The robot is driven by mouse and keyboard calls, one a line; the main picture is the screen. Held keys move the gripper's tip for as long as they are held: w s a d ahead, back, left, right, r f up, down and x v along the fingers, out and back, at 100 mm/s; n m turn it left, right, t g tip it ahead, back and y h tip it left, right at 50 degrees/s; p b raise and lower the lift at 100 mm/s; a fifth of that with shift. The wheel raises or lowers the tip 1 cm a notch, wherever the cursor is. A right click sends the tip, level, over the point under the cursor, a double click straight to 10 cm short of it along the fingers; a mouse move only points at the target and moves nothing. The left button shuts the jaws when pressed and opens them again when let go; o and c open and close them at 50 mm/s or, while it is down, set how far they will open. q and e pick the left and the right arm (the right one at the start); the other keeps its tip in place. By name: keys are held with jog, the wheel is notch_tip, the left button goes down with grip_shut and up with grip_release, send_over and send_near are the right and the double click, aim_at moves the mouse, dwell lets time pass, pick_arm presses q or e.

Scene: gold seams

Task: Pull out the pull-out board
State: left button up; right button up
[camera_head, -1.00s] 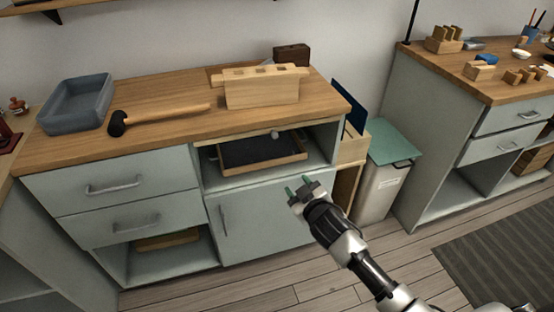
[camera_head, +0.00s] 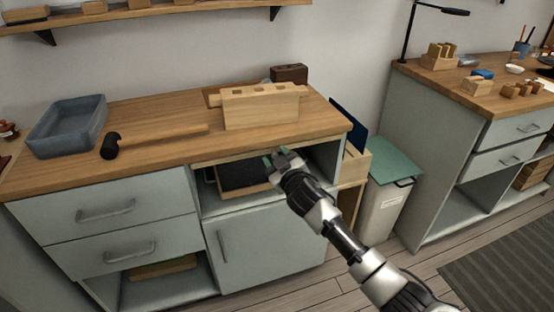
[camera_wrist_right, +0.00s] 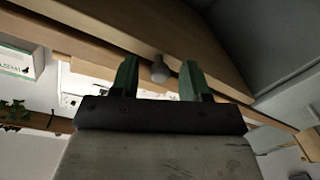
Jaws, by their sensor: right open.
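The pull-out board (camera_head: 228,157) shows as a thin pale wooden edge just under the worktop, above the open compartment. Its round grey knob (camera_wrist_right: 160,69) shows in the right wrist view; in the head view my gripper hides it. My right gripper (camera_head: 275,158) is open at the front of the board. In the right wrist view its two green fingers (camera_wrist_right: 159,80) stand apart, one on each side of the knob, with a gap visible to both sides. My left gripper is not in view.
A dark-bottomed wooden tray (camera_head: 240,189) sits in the compartment below the board. A lidded bin (camera_head: 385,205) stands right of the cabinet.

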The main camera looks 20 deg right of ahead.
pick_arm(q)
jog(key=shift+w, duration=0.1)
pick_arm(e)
jog(key=shift+w, duration=0.1)
grip_shut()
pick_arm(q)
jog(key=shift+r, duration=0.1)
